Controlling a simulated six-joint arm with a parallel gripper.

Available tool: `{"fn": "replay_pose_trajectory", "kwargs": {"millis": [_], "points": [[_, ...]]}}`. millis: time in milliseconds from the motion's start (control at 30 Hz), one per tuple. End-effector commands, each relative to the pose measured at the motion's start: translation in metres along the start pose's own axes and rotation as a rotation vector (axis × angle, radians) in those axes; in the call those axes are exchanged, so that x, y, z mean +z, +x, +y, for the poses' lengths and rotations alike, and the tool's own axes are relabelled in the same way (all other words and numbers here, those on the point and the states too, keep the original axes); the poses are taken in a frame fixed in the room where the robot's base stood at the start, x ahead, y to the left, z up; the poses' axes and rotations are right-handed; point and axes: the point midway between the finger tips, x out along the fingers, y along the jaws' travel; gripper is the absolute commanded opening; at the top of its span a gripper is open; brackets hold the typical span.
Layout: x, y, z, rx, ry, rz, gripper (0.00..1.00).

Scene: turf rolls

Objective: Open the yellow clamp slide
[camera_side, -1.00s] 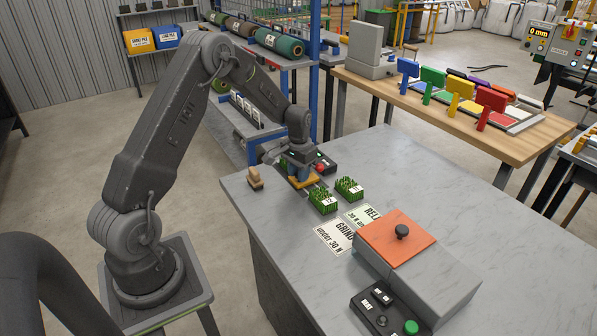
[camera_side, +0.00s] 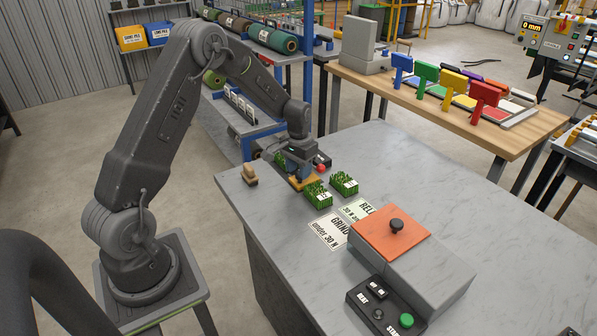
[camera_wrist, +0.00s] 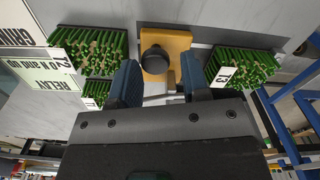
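The yellow slide is a flat yellow-orange plate (camera_wrist: 180,42) with a round dark knob (camera_wrist: 154,60), seen at the top middle of the wrist view. In the side view the yellow plate (camera_side: 303,184) shows on the grey bench just under my gripper (camera_side: 300,172). In the wrist view my gripper (camera_wrist: 159,76) has its two blue fingers apart, with the knob at the gap between their tips, nearer the left finger. I cannot tell whether a finger touches the knob. In the side view the knob is hidden by my gripper.
Grass turf samples (camera_side: 318,194) (camera_side: 344,184) stand close beside the plate. A wooden block (camera_side: 249,175) lies to the left. Label cards (camera_side: 328,231), an orange-topped box (camera_side: 390,238) and a button panel (camera_side: 385,308) are nearer the front. The bench's right side is clear.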

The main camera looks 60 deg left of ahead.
Motion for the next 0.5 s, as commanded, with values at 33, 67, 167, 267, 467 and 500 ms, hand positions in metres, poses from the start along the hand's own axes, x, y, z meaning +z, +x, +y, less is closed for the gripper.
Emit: {"fn": "replay_pose_trajectory", "kwargs": {"millis": [33, 67, 167, 267, 467, 500], "points": [[-0.001, -0.011, -0.001, -0.002, -0.001, 0.006, 0.41], [-0.001, -0.017, -0.001, -0.002, -0.001, 0.007, 0.41], [-0.001, -0.039, -0.001, -0.002, -0.001, 0.008, 0.41], [-0.001, -0.062, -0.001, -0.002, 0.0, 0.008, 0.41], [0.0, -0.101, 0.0, -0.001, 0.0, 0.005, 0.41], [-0.001, -0.107, 0.0, -0.001, 0.0, 0.005, 0.41]]}}
